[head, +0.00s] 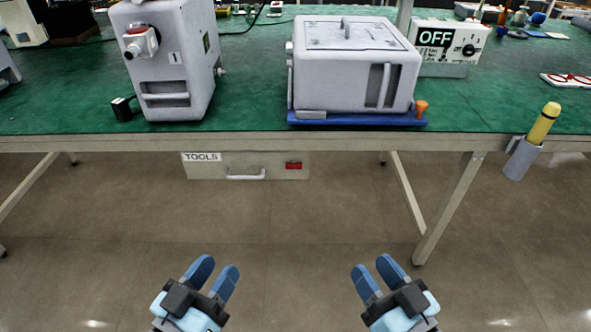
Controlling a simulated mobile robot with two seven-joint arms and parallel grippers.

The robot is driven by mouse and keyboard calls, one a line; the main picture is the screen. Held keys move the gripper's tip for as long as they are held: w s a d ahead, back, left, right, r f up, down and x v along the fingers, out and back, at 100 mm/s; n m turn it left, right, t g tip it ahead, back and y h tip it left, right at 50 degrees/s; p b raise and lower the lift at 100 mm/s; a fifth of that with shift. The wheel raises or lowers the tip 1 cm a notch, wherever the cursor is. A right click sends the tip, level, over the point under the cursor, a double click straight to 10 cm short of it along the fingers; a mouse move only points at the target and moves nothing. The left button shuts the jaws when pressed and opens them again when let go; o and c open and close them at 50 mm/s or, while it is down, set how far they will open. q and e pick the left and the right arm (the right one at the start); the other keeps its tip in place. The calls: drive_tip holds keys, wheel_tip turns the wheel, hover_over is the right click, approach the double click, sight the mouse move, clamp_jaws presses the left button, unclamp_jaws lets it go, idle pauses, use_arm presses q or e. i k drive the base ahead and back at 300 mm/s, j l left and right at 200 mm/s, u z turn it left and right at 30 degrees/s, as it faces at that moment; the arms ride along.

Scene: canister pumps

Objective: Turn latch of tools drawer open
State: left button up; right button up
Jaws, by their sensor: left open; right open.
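The tools drawer (216,170) hangs under the front edge of the workbench, left of centre, and looks shut. It carries a white TOOLS label (201,157), a pale bar handle (246,176) and a small red latch (293,165) at its right end. The latch lies level. My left gripper (221,272) is open and empty, low in the view, below and left of the handle. My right gripper (374,275) is open and empty, below and right of the latch. Both grippers are apart from the drawer.
The green-topped workbench (250,105) spans the view. On it stand a tall grey machine (185,50), a grey lidded box (340,60) on a blue base and an OFF display unit (452,40). A yellow-capped tool (543,125) sits in a holder at the right edge. Table legs (450,205) flank clear floor.

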sight(294, 165)
drive_tip(key=j+u, duration=0.2)
drive_tip(key=j, duration=0.45)
drive_tip(key=i+j+u, duration=0.25)
drive_tip(key=j, duration=0.35)
drive_tip(key=k+j, duration=0.05)
drive_tip(key=k, duration=0.05)
